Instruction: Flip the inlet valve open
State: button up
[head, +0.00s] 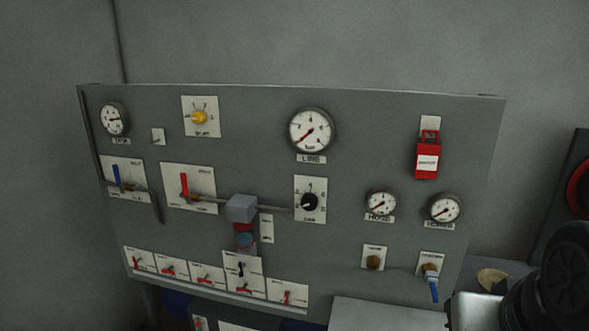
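A grey upright control panel (365,120) carries several valves and gauges. A blue lever (116,178) stands upright on a white plate (136,170) at the panel's left; the plate's small lettering is hard to read. A red lever (184,187) stands upright on a second plate (204,180) to its right. At the lower right, a brass tap (430,270) has a blue handle (434,291) hanging down. I cannot tell from the lettering which of these is the inlet valve. My gripper's fingers are not in view.
A red lockout tag (427,160) hangs at the upper right. A grey box (240,208) on a pipe juts out mid-panel. Small red levers (206,279) line the bottom. A dark rounded object (562,285) fills the lower right corner. The space before the panel's left looks clear.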

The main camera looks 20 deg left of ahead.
aim_at(117, 174)
jog(key=k+u, duration=0.4)
jog(key=k+j+u, duration=0.15)
jog(key=u, duration=0.3)
jog(key=i+j+u, duration=0.4)
jog(key=i+u, duration=0.25)
jog(key=i, duration=0.2)
jog(key=i+j, duration=0.1)
jog(key=i, duration=0.4)
jog(key=i+j, duration=0.1)
jog(key=i, duration=0.45)
jog(key=i+l+u, duration=0.1)
jog(key=u, duration=0.3)
